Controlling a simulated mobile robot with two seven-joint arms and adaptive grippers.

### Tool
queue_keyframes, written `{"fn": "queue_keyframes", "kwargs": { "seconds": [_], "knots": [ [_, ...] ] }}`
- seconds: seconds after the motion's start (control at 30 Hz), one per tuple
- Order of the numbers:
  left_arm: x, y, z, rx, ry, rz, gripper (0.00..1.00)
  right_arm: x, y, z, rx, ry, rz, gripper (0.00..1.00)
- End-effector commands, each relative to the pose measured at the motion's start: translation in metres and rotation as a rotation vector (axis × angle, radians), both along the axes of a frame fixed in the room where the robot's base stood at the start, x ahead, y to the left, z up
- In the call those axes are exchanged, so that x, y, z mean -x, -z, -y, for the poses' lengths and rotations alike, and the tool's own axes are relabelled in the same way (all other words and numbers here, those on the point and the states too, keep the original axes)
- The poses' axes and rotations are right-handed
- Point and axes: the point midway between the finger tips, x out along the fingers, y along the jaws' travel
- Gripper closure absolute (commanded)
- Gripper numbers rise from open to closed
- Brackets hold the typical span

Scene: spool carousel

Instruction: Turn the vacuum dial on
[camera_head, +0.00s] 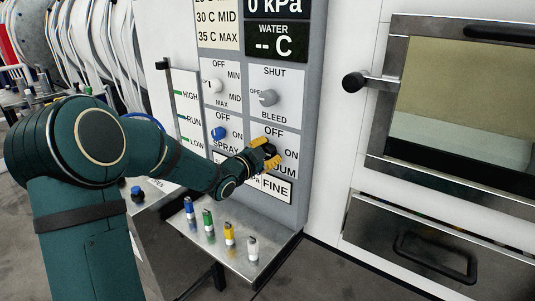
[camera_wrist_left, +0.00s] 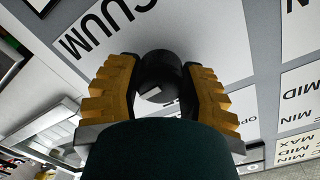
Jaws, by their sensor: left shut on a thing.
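The vacuum dial (camera_wrist_left: 160,70) is a dark round knob with a small pale mark on its face. In the wrist view it sits between the yellow fingers of my left gripper (camera_wrist_left: 160,92), which are closed around it. In the head view my left gripper (camera_head: 264,154) is at the vacuum panel (camera_head: 288,133), between OFF above and the partly covered VACUUM lettering below; ON is to the right. The gripper hides the dial there, so I cannot tell which way it points. My right gripper is not in view.
A grey shut/bleed knob (camera_head: 267,98) is just above, with a blue spray knob (camera_head: 219,133) to the left. A metal shelf (camera_head: 225,262) below holds several coloured pegs. A door handle (camera_head: 356,82) juts out at the right.

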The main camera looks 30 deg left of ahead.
Motion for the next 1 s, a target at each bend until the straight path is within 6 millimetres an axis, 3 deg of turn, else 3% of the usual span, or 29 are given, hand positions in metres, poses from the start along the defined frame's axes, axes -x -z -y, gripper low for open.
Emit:
{"fn": "queue_keyframes", "kwargs": {
  "seconds": [0.3,0.77,0.8,0.87,0.9,1.0],
  "knots": [
    [-0.0006,-0.0032,-0.0001,-0.098,-0.001,0.016,0.95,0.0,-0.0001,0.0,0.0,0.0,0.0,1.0],
    [-0.0008,-0.0036,-0.0002,-0.111,-0.001,0.018,0.95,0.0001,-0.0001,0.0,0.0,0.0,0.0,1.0],
    [-0.0008,-0.0036,-0.0001,-0.111,-0.001,0.018,0.53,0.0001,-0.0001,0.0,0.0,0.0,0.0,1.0],
    [-0.0006,-0.0034,0.0,-0.11,0.0,0.017,0.32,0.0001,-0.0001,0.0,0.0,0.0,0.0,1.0],
    [-0.0006,-0.003,0.0001,-0.11,0.0,0.017,0.25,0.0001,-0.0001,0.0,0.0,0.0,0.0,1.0],
    [-0.0005,-0.0021,0.0001,-0.109,0.0,0.014,0.25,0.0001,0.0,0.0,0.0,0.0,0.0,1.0]
  ]
}}
